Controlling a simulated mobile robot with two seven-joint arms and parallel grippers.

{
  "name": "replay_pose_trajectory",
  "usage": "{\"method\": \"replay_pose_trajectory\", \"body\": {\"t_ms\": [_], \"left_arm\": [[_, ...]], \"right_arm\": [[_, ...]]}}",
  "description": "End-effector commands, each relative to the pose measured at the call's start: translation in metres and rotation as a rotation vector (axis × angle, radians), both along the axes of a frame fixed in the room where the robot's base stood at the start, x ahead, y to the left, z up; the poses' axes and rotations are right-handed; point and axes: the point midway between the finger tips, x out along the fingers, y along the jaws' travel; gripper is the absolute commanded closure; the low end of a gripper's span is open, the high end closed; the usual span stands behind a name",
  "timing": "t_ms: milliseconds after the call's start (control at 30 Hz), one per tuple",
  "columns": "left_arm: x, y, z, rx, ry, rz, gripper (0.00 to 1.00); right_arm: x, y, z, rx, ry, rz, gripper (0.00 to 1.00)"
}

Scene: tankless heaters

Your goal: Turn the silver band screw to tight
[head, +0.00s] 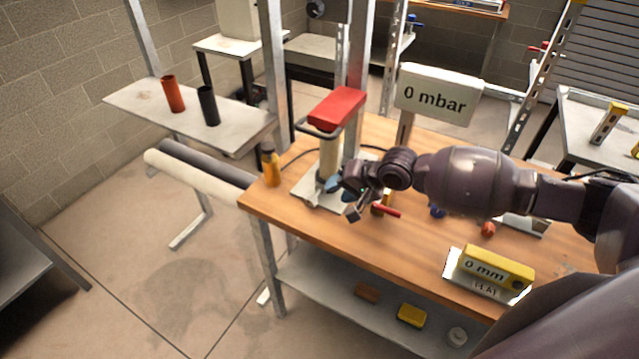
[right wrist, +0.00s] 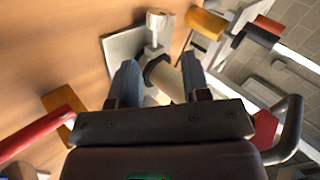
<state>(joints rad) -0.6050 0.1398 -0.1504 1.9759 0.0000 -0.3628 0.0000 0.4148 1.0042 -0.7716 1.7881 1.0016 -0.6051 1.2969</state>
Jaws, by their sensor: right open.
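My right gripper (head: 345,197) is open at the foot of the upright device with the red top (head: 337,107) and cream column (head: 331,155). In the right wrist view its two blue-grey fingers (right wrist: 157,82) stand apart, on either side of a cream cylinder (right wrist: 164,88) with a dark band (right wrist: 158,70). I cannot tell whether they touch it. A small silver knob-like part (right wrist: 158,20) stands just beyond the fingertips; it may be the silver band screw. The screw cannot be made out in the head view, where the gripper covers part of the device's foot. My left gripper is not in view.
A yellow-brown bottle (head: 270,167) stands at the bench's left corner. A red handle (head: 386,210) lies close to the gripper. A "0 mbar" sign (head: 438,95) stands behind my right arm. A yellow "0 mm" gauge (head: 497,268) sits at the front right. The bench's front middle is clear.

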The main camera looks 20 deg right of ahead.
Motion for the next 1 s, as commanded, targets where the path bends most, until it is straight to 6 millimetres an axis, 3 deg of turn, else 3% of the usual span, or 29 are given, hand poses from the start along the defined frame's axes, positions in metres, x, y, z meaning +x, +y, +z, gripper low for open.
{"method": "replay_pose_trajectory", "body": {"t_ms": [200, 467, 1000], "left_arm": [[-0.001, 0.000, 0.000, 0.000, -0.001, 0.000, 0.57], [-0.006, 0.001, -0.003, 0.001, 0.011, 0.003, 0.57], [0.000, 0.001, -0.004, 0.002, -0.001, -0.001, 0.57]], "right_arm": [[-0.003, 0.001, -0.002, 0.129, 0.133, -0.154, 0.57], [0.005, 0.008, -0.011, 0.149, 0.149, -0.179, 0.57], [0.048, 0.047, -0.070, 0.146, 0.146, -0.176, 0.57]]}}
